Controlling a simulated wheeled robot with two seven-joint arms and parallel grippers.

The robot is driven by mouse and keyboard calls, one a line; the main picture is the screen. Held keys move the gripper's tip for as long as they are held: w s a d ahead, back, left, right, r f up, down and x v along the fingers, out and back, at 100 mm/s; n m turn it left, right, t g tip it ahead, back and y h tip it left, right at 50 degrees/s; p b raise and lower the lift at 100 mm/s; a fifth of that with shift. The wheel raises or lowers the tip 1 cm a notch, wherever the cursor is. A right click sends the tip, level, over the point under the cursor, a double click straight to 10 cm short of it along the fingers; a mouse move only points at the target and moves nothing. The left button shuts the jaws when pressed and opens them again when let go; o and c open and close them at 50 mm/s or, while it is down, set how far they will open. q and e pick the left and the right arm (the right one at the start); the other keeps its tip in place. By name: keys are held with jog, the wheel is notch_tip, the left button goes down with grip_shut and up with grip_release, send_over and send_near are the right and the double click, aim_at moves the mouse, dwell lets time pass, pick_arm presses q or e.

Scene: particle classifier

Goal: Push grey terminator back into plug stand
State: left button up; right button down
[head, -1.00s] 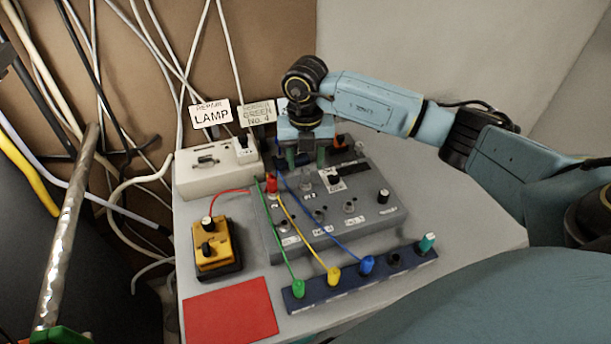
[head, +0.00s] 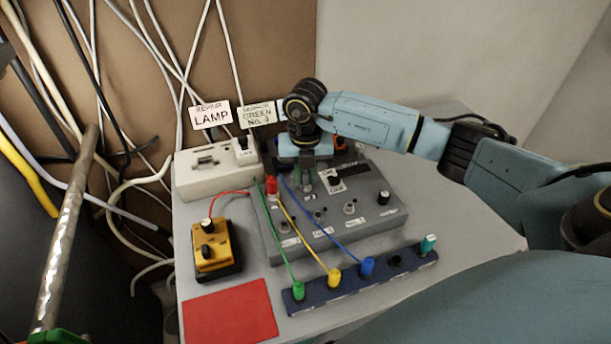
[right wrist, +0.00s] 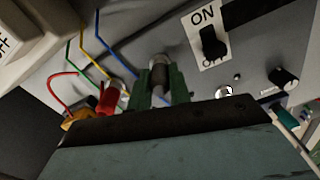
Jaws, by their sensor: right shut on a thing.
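The grey terminator (right wrist: 160,74) is a small grey cylinder held upright between the green fingers of my right gripper (right wrist: 163,90) in the right wrist view. Its far end meets a metal socket on the grey control box (right wrist: 250,65). In the head view my right gripper (head: 305,183) is over the upper left of that box, and its fingers hide most of the terminator. The plug stand (head: 328,290) is a dark blue strip in front of the box. It carries green, yellow and blue plugs, a dark empty-looking position (head: 395,263) and a teal terminator (head: 428,244).
A white unit (head: 200,180), a yellow box (head: 213,245) and a red pad (head: 230,311) lie left. Knobs and switches stand on the box. The tabletop right of it is clear.

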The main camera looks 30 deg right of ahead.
jog(key=shift+r, duration=0.1)
notch_tip(320, 180, up, 10)
jog(key=shift+f+p, duration=0.1)
jog(key=shift+p, duration=0.35)
